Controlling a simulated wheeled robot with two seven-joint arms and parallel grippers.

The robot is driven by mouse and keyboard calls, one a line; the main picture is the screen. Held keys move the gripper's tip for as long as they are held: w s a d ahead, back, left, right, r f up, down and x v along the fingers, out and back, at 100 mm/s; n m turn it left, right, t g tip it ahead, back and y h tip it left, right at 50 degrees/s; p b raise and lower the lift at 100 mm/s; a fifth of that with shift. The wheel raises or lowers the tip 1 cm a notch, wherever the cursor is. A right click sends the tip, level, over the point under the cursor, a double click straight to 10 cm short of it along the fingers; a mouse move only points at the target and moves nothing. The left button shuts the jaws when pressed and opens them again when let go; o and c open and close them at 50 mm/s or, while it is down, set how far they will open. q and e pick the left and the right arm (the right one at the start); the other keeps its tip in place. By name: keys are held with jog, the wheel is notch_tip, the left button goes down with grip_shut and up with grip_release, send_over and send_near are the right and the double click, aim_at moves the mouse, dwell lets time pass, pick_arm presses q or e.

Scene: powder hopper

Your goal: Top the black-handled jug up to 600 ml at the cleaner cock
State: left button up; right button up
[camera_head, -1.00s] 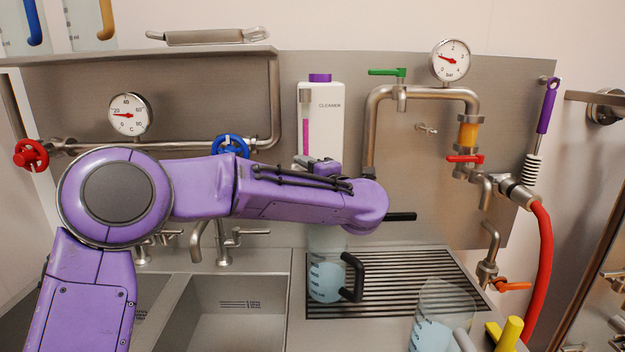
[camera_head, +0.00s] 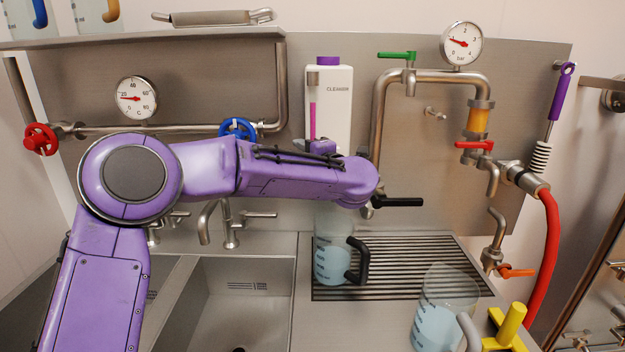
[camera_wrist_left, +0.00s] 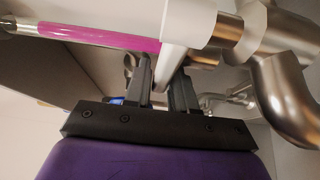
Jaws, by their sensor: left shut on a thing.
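The black-handled jug (camera_head: 331,262) stands on the drain grate (camera_head: 445,268), under the white cleaner container (camera_head: 341,100). It holds pale blue liquid; its marks are too small to read, and my arm covers its top. My left gripper (camera_head: 318,146) is in front of the container's lower part. In the left wrist view its fingers (camera_wrist_left: 167,88) are shut on a thin pale piece (camera_wrist_left: 174,62), apparently the cleaner cock's lever. The metal cock and curved spout (camera_wrist_left: 285,100) are beside it. In the head view my forearm hides most of the cock. My right gripper is not in view.
A second jug (camera_head: 435,325) with a grey handle stands front right near a yellow-handled item (camera_head: 508,325). A sink (camera_head: 245,305) lies left of the grate. A black bar (camera_head: 400,202) sticks out right of my wrist. A red hose (camera_head: 547,260) hangs at right.

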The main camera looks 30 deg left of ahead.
pick_arm(q)
jog(key=shift+d, duration=0.1)
dwell(0.5)
jog(key=shift+s+d, duration=0.55)
jog(key=shift+s, duration=0.15)
jog(key=shift+f+b, duration=0.1)
jog(key=shift+b, duration=0.2)
jog(key=shift+v, duration=0.9)
jog(key=shift+s+a, duration=0.1)
jog(key=shift+s, duration=0.05)
